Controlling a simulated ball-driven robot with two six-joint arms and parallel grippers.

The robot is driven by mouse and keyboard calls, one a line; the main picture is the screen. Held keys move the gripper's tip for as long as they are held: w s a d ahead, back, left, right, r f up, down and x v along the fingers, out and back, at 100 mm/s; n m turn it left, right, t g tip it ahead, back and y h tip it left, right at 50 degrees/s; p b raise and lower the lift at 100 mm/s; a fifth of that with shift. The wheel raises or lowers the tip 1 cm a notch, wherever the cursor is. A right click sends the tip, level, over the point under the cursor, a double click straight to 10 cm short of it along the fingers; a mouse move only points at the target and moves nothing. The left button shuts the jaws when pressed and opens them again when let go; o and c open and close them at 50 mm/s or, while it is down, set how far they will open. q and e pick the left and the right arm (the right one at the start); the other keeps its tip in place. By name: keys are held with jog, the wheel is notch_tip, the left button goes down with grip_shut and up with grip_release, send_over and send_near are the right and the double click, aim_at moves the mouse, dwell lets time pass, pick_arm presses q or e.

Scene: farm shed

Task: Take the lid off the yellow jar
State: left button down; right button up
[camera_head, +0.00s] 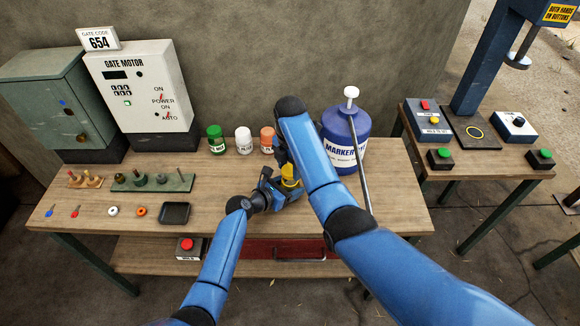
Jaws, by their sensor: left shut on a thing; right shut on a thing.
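The yellow jar (291,173) is at the middle of the bench, mostly hidden by my grippers and my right arm. Only a small yellow patch of it shows. My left gripper (287,188) comes in low from the front left and is shut on the jar's body. My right gripper (286,162) is above it, pointing down, and is shut at the top of the jar, where the lid is. The lid itself is hidden, so I cannot tell whether it is seated or loose.
Green (216,139), white (243,140) and orange (267,139) jars stand behind to the left. A large blue marker container (345,130) stands close to my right arm. A black tray (174,213) and a peg rack (152,181) lie left. The bench's front right is clear.

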aim_at(290, 170)
jog(key=shift+r, duration=2.05)
pick_arm(q)
jog(key=shift+c, duration=0.5)
grip_release()
